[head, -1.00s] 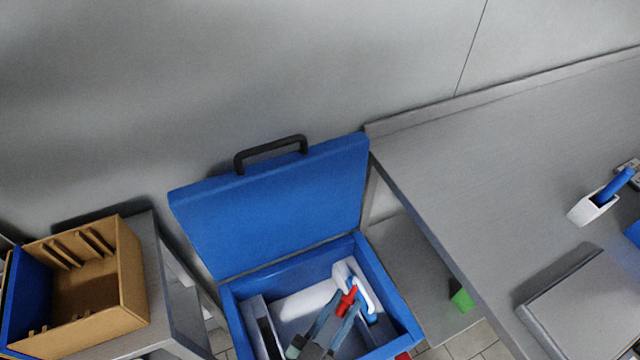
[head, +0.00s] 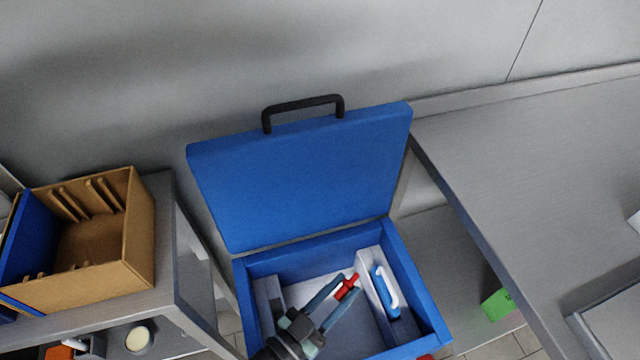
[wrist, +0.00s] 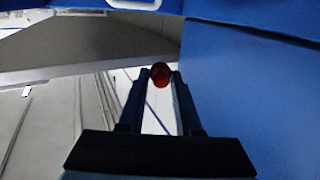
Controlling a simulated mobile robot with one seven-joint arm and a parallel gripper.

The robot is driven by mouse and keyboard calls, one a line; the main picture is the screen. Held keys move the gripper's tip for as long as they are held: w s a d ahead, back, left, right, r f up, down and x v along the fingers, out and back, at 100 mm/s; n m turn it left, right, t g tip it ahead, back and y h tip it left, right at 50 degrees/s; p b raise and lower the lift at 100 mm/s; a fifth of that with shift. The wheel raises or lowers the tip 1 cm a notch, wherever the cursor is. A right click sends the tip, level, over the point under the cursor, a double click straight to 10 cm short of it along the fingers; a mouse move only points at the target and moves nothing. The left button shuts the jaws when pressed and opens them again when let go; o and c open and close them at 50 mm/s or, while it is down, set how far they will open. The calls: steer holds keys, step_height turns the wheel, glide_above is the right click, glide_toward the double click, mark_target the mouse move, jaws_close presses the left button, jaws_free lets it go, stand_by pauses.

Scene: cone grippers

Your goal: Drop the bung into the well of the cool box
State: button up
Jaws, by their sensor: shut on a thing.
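The blue cool box (head: 426,308) stands open, its blue lid (head: 300,180) tilted back with a black handle on top. Its pale inside has a compartment along the left and another along the right, with a wider well (head: 312,292) between them. My gripper (head: 335,290) is over the well, shut on the red bung (head: 347,287). In the wrist view the bung (wrist: 160,75) sits between the two fingertips. I cannot tell how high the bung is above the well floor.
A blue and white item (head: 384,290) lies in the right compartment. A brown slotted box (head: 135,235) stands on the left table (head: 165,230). A grey worktop (head: 530,170) is at right, with a green block (head: 497,305) on the lower shelf.

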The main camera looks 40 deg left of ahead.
steer(key=shift+f, duration=0.1)
steer(key=o, duration=1)
step_height(320, 180, up, 10)
steer(key=p, duration=0.3)
